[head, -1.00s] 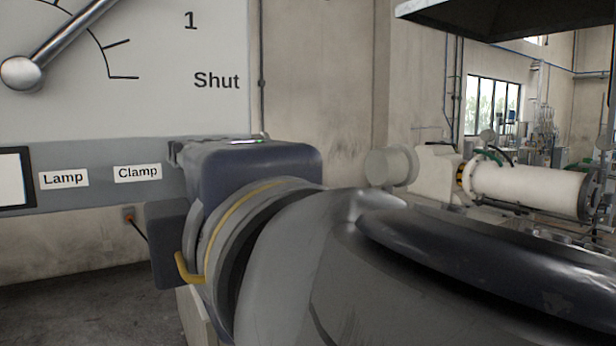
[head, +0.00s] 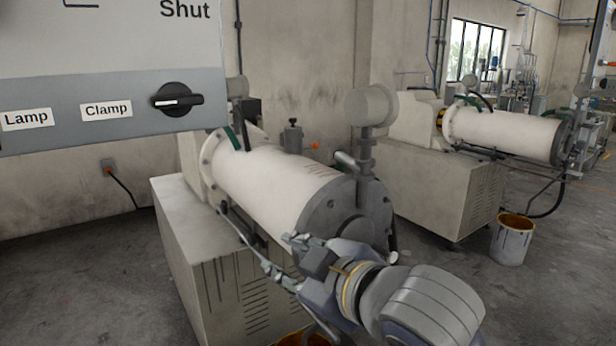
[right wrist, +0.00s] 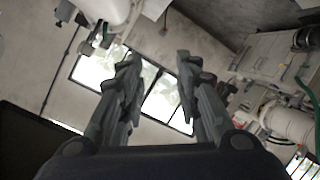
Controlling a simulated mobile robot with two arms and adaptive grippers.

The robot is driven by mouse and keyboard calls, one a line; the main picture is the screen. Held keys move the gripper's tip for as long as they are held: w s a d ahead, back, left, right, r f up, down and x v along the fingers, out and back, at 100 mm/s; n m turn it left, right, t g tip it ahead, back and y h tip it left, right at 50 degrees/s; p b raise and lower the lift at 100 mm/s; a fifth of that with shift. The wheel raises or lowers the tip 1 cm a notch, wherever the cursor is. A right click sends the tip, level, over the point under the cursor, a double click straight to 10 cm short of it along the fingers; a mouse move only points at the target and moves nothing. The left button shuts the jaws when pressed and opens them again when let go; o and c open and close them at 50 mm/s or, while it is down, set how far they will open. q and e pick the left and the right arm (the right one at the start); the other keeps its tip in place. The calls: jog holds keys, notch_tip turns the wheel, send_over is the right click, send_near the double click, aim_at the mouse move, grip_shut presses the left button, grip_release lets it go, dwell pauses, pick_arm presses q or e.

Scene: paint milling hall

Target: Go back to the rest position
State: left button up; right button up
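My right gripper (head: 280,257) is low in the middle of the head view, in front of the near mill (head: 270,175). A grey control panel (head: 60,85) hangs at the upper left, with labels Lamp, Clamp and part of a dial reading Shut. A black rotary knob (head: 178,100) sits right of the Clamp label, its white mark lying roughly level. My left gripper is not in view.
The near mill's cabinet (head: 190,255) stands behind and left of my right gripper. A second white mill (head: 505,135) is at the right, with a paint-stained bucket (head: 511,240) on the floor. Open floor (head: 570,290) shows at the lower right.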

jog(key=s+d+f+m+g+h, duration=0.2)
jog(key=d+f+m, duration=0.3)
jog(key=f, duration=0.8)
jog(key=s+d+f+m+g+h, duration=0.1)
jog(key=s+d+f+m+h, duration=0.15)
jog(key=d+f, duration=0.7)
jog(key=s+d+f+m+g+h, duration=0.2)
jog(key=s+d+f+g, duration=0.15)
jog(key=s+f, duration=0.65)
jog(key=s+d+f+m+g+h, duration=0.1)
jog(key=s+d+f+m+g, duration=0.15)
jog(key=s+d+f, duration=0.5)
notch_tip(320, 180, down, 28)
jog(key=s+a+b, duration=0.1)
jog(key=s+a, duration=0.1)
jog(key=a, duration=0.1)
jog(key=s+d+f+g+b, duration=0.1)
jog(key=s+d+f, duration=0.2)
jog(key=s+f, duration=1.4)
jog(key=shift+s+d+f+g, duration=0.15)
jog(key=shift+s+f+g, duration=0.25)
jog(key=shift+f, duration=0.3)
